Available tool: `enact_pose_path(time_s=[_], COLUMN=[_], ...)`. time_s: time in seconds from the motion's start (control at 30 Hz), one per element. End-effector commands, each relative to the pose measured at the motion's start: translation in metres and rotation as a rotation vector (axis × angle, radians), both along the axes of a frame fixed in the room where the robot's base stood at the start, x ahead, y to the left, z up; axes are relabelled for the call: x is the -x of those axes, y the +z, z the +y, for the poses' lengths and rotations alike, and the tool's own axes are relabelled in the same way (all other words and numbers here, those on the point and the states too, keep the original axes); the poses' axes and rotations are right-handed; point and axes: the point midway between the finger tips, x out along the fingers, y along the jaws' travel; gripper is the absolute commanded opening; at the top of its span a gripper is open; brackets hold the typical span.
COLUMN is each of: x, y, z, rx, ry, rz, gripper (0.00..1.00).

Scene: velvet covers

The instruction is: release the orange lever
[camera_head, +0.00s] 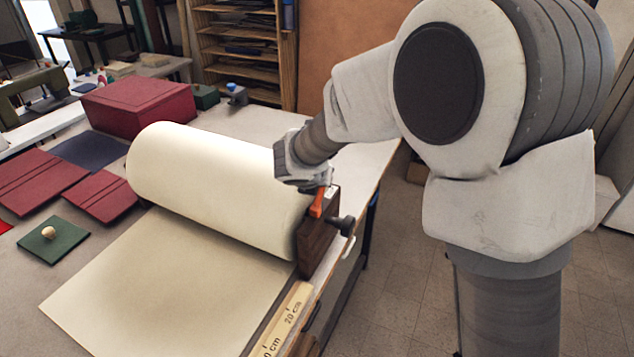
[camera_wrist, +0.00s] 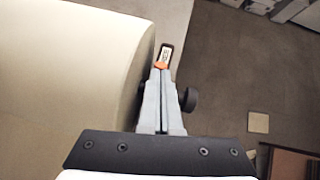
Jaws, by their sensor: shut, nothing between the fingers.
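The orange lever (camera_head: 317,203) stands upright at the right end of the large cream roll (camera_head: 215,180), on a dark wooden end block (camera_head: 318,238). My gripper (camera_head: 318,184) is directly above the lever, with its fingers shut and nothing held between them. In the wrist view the gripper (camera_wrist: 161,72) points at the lever, and only a small orange part of the lever (camera_wrist: 161,65) shows past the fingertips. Whether the fingertips touch the lever is unclear. A dark knob (camera_head: 346,225) sticks out from the block to the right of the lever; it also shows in the wrist view (camera_wrist: 188,100).
A cream sheet (camera_head: 165,280) lies unrolled in front of the roll. A ruler (camera_head: 285,322) lies along the table's right edge. Red covers (camera_head: 100,197) and a red box (camera_head: 148,104) are on the left. Open floor lies right of the table.

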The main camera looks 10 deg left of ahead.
Motion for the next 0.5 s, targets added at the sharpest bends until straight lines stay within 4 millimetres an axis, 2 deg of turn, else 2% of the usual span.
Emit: enact_pose_path(time_s=[0.5], x=[-0.0072], y=[-0.0009], z=[-0.0038], rx=[0.002], ry=[-0.003], rz=[-0.002], gripper=[0.0])
